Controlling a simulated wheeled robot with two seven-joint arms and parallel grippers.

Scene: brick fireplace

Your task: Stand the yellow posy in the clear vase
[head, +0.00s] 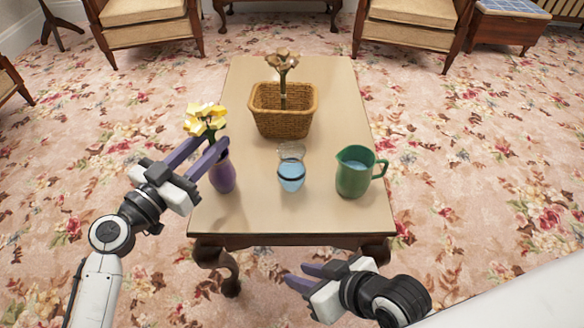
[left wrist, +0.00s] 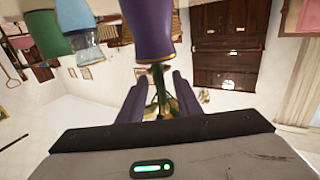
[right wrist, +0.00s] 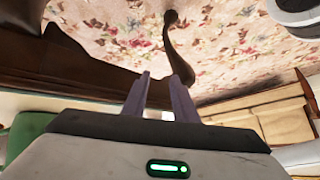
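The yellow posy (head: 205,118) stands in the purple vase (head: 223,176) at the table's left edge. The clear vase (head: 291,170), part filled with blue water, stands upright at the front middle with no flowers in it. My left gripper (head: 210,142) is just below the yellow blooms. In the left wrist view the posy's green stems (left wrist: 160,95) pass between the open fingers (left wrist: 158,90), next to the purple vase's rim (left wrist: 153,62); contact is unclear. My right gripper (head: 308,275) is open and empty, in front of the table; its fingers also show in the right wrist view (right wrist: 160,92).
A wicker basket (head: 283,122) with a brownish posy (head: 283,62) stands behind the clear vase. A green jug (head: 353,177) holding water stands to the right. The table top (head: 255,210) is bare at the front. Armchairs stand far back.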

